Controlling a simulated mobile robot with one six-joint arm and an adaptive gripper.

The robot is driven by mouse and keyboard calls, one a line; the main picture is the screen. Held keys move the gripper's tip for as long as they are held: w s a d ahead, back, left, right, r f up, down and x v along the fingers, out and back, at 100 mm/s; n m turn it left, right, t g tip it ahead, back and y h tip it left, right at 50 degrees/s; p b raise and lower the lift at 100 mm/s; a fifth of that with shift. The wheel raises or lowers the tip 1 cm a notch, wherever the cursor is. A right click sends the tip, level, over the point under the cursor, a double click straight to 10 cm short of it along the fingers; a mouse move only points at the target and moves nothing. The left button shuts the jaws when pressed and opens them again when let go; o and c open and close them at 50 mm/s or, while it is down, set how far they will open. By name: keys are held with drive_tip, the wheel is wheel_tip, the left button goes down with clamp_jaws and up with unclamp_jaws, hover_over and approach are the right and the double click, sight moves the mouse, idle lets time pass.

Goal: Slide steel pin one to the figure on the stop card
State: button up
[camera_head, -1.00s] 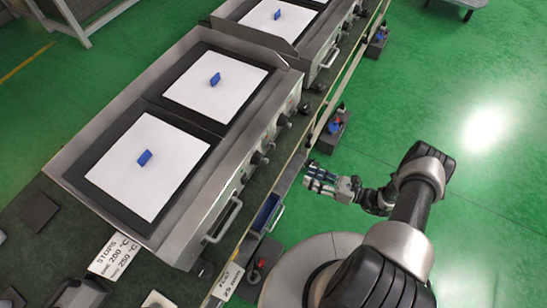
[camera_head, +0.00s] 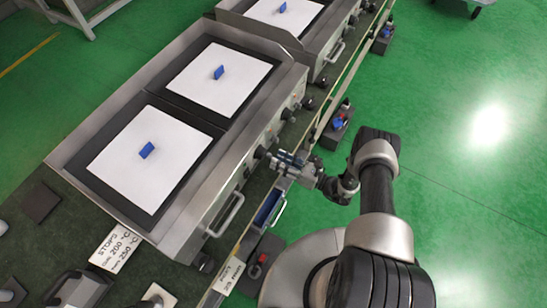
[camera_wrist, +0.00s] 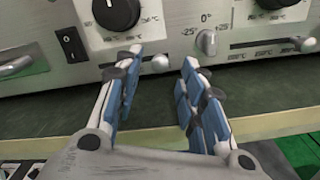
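The stop card (camera_head: 115,248) lies on the dark bench left of the near hot-plate unit; it seems to read ONE 200 °C, TWO 250 °C. In the wrist view a round steel knob (camera_wrist: 160,63) stands out from a slot low on the front panel, and a second knob (camera_wrist: 305,43) sits on another slot at the right. I cannot tell from a label which is pin one. My gripper (camera_head: 283,157) is at the unit's front; in the wrist view its open blue-padded fingers (camera_wrist: 162,72) point at the panel, the first knob between them and apart from them.
Black dials (camera_wrist: 116,12), a small grey knob (camera_wrist: 207,42) and a rocker switch (camera_wrist: 71,44) are on the panel. A bar handle (camera_head: 225,214) juts from the front. A ledge (camera_wrist: 140,137) runs below. Blue blocks (camera_head: 147,150) lie on white plates.

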sight(271, 156)
drive_tip(key=shift+x, duration=1.75)
drive_tip(key=shift+c, duration=0.6)
clamp_jaws()
